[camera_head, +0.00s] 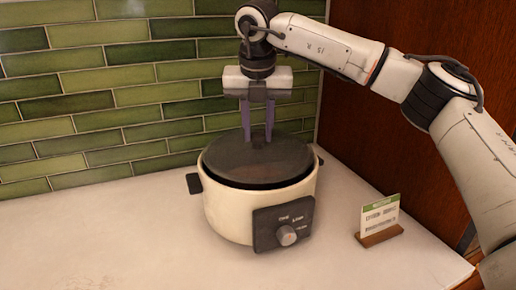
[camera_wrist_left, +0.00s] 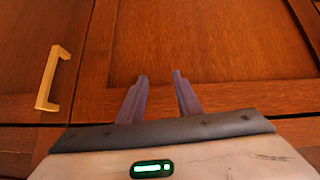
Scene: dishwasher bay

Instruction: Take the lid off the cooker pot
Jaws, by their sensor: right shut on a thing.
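The cooker pot (camera_head: 225,210) is cream, with dark side handles and a dark control panel with a knob on its front. It stands upright on the white counter. Its dark round lid (camera_head: 257,165) is over the pot's mouth. A dark band shows between the lid's front edge and the pot rim; I cannot tell whether the lid is slightly raised. My right gripper (camera_head: 258,138) points down over the lid's middle, shut on its handle, which is mostly hidden between the fingers. My left gripper (camera_wrist_left: 160,74) is open and empty in the left wrist view, facing wooden cabinet fronts.
A small card on a wooden stand (camera_head: 379,220) stands on the counter right of the pot. A green tiled wall (camera_head: 90,95) is behind, and a dark wooden panel (camera_head: 380,140) is at the right. The counter (camera_head: 100,235) is clear left of the pot. A cabinet handle (camera_wrist_left: 52,78) shows near my left gripper.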

